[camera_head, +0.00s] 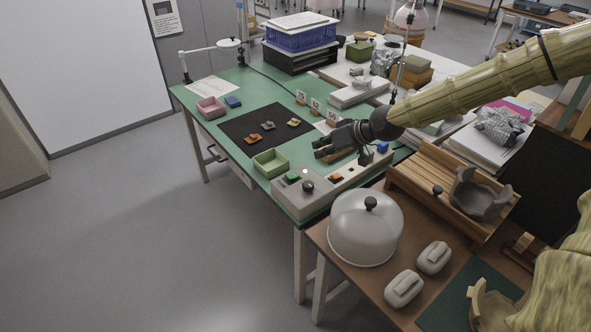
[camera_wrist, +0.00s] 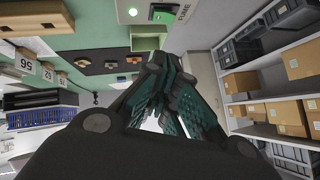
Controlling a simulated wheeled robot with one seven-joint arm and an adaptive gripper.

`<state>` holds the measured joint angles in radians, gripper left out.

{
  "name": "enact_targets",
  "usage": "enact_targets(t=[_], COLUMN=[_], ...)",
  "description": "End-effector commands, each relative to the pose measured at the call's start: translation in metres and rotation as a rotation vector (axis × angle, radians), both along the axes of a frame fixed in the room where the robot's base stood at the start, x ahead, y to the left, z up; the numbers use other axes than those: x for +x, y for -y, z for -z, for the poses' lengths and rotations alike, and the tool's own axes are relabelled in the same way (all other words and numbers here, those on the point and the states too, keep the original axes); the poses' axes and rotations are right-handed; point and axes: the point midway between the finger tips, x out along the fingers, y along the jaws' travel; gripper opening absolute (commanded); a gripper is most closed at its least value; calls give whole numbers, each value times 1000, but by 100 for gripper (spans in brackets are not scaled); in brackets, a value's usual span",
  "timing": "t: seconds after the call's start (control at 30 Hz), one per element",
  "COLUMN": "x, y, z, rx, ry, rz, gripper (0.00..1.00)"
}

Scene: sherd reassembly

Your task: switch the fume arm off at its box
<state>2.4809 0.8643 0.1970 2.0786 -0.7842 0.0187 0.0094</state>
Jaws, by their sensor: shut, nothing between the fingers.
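A pale grey control box (camera_head: 284,199) sits on the near edge of the green table. It carries a green switch (camera_head: 293,177), a black knob (camera_head: 308,187) and an orange switch (camera_head: 336,177). In the wrist view, part of a box face (camera_wrist: 128,3) shows at the top edge, with a glowing green light (camera_wrist: 133,12), a green and dark switch (camera_wrist: 160,13) and the label FUME (camera_wrist: 183,12). My gripper (camera_head: 320,148) is shut and empty, above the table behind the box. Its closed fingers also fill the middle of the wrist view (camera_wrist: 170,95).
A green tray (camera_head: 271,163) stands beside the box. A black mat (camera_head: 262,142) with several sherds lies behind. Numbered cards (camera_head: 315,104) stand to the right of the mat. The floor at left is free.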

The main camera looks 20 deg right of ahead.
Motion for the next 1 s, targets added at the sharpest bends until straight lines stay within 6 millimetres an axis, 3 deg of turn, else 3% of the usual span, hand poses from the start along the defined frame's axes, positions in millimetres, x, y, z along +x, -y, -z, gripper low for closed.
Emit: enact_targets(t=[0.47,1.0], x=[5,33], y=[-4,-27], z=[6,39], rx=[-1,-1], ry=[-1,-2], rz=[2,2], gripper=[0,0])
